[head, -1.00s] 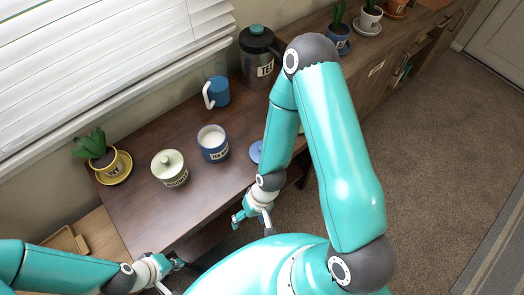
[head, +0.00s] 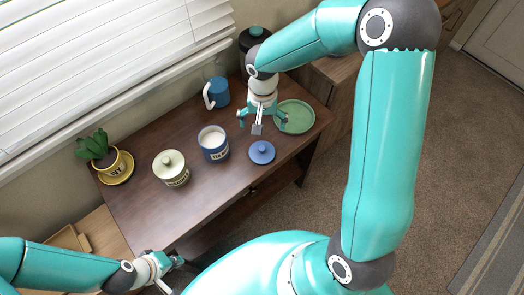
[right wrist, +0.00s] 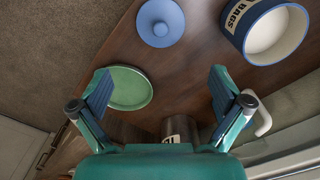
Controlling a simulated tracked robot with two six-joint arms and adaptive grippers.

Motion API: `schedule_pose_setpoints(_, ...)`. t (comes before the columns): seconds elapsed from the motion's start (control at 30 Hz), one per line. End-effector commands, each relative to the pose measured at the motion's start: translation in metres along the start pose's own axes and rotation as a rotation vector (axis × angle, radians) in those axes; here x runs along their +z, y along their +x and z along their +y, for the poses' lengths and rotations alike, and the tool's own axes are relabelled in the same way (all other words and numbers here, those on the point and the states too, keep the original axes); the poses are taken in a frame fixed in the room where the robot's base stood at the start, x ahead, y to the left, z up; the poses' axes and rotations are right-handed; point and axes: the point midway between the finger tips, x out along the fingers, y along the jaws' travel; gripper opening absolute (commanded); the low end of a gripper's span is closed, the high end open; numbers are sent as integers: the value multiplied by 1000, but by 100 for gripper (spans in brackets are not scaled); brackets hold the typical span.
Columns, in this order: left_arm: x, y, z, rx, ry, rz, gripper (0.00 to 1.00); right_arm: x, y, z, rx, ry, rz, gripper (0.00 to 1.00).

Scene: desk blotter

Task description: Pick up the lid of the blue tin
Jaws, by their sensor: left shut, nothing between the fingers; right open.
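The blue lid (head: 262,152), round with a knob, lies flat on the table to the right of the open blue tin (head: 214,146). In the right wrist view the lid (right wrist: 160,22) shows at the top middle and the tin (right wrist: 268,30) at the top right. My right gripper (head: 260,120) is above the table, just behind the lid in the head view. Its fingers are open and empty, and they also show in the right wrist view (right wrist: 160,90). My left gripper (head: 178,262) is shut and empty near the table's front left corner.
A green plate (head: 296,117) lies right of the right gripper. A blue mug (head: 218,92) and a dark flask (head: 254,40) are behind. A potted plant (head: 97,148) stands at the left.

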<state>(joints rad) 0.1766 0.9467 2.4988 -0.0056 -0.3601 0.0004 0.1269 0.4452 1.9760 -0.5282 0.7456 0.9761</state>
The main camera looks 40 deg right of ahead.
Motion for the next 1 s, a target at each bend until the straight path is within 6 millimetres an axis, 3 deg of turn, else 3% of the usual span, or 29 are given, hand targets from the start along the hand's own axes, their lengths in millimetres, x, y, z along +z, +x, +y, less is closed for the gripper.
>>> schedule_pose_setpoints(0.1,0,-1,0,0,0,0,0,1,29,1,3,-1,-6,100)
schedule_pose_setpoints(0.3,0,-1,0,0,0,0,0,1,64,0,1,0,-4,100)
schedule_pose_setpoints(0.57,0,-2,1,0,0,0,0,2,81,0,0,-2,-3,100)
schedule_pose_setpoints(0.83,0,-8,3,0,0,0,0,6,117,-1,1,-1,-5,100)
schedule_pose_setpoints(1.0,0,-8,3,0,0,0,0,5,128,-1,-1,-1,-3,100)
